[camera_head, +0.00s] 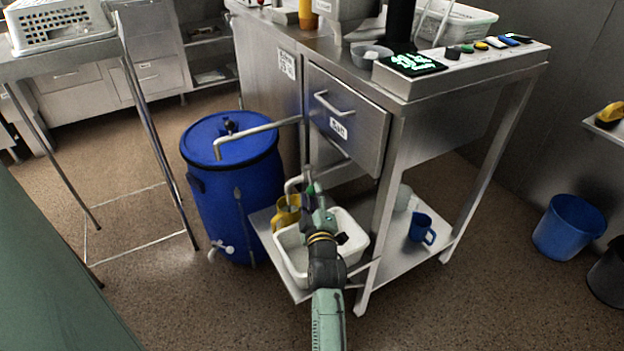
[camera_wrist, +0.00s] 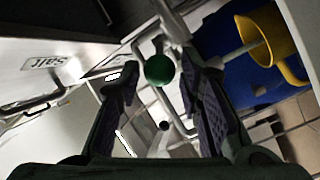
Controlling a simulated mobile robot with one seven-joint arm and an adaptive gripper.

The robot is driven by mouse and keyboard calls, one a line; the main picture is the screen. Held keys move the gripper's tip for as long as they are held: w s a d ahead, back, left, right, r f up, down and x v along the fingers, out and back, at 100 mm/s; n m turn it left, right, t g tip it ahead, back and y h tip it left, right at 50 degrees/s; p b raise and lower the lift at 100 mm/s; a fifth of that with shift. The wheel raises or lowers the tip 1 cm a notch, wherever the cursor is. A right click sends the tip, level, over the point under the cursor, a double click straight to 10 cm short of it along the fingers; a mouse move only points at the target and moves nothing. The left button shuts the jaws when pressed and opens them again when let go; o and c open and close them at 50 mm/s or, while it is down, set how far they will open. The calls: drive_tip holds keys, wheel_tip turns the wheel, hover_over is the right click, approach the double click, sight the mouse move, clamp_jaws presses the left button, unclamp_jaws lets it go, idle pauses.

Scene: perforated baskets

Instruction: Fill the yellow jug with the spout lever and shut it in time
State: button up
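The yellow jug (camera_head: 286,211) is under the bent metal spout (camera_head: 296,181), above the lower shelf at the white tub's back left. In the wrist view the jug (camera_wrist: 284,38) is at the upper right, with a pale streak at its mouth; I cannot tell whether this is liquid. The spout lever's green knob (camera_wrist: 160,69) lies ahead of my gripper (camera_wrist: 165,90), between its two dark fingers. The fingers are apart, with gaps beside the knob. In the head view my gripper (camera_head: 317,198) is beside the spout and hides part of it. The jug's fill level is hidden.
A white tub (camera_head: 290,262) stands on the lower shelf, with a blue mug (camera_head: 421,228) to the right. A blue barrel (camera_head: 233,190) stands left of the shelf. The drawer (camera_head: 345,118) hangs above my gripper. A blue bucket (camera_head: 569,228) is on the floor at right.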

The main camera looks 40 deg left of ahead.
sight(310, 180)
drive_tip(key=shift+p+x, duration=0.55)
drive_tip(key=shift+x, duration=1.8)
clamp_jaws()
drive_tip(key=shift+f, duration=0.1)
